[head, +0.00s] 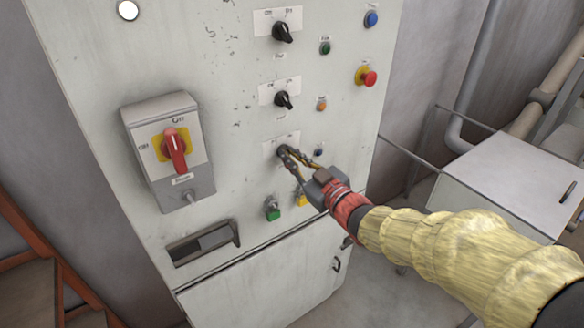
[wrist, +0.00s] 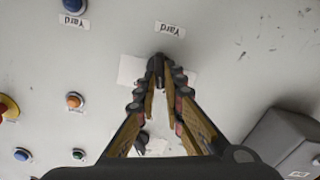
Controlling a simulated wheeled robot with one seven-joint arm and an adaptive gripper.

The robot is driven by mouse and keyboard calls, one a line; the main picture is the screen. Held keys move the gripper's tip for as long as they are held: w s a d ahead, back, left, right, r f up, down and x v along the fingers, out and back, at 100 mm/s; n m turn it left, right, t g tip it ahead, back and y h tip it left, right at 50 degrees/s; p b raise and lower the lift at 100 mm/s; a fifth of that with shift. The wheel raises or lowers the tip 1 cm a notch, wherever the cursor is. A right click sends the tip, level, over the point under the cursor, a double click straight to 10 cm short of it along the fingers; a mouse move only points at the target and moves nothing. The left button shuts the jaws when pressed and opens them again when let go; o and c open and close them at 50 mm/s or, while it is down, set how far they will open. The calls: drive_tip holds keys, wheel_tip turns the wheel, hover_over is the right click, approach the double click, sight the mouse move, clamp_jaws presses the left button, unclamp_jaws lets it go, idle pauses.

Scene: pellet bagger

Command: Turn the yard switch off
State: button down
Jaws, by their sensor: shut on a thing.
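The yard switch is a black rotary knob (wrist: 157,66) on a white plate (wrist: 130,70), with a "Yard" label (wrist: 170,29) that appears upside down in the wrist view. It is the lowest of three black knobs on the grey panel. My gripper (head: 288,154) reaches it from the lower right in the head view. In the wrist view my gripper's fingertips (wrist: 158,82) are closed on the two sides of the knob. The fingers hide much of the knob and plate, so I cannot read its setting.
Two other black knobs (head: 283,33) (head: 284,99) sit above on the panel (head: 215,110). A red-handled isolator box (head: 187,181) juts out at left. Several buttons, including a red stop button (head: 369,78), sit near the panel's right side. A pale cabinet (head: 500,185) stands at right.

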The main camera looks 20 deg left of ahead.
drive_tip(key=shift+f+n+b, duration=0.15)
drive_tip(key=shift+n+b, duration=1)
drive_tip(key=shift+n, duration=0.05)
drive_tip(key=c, duration=1.9)
unclamp_jaws()
drive_tip(key=v, duration=1.2)
drive_tip(key=shift+s+a, duration=0.1)
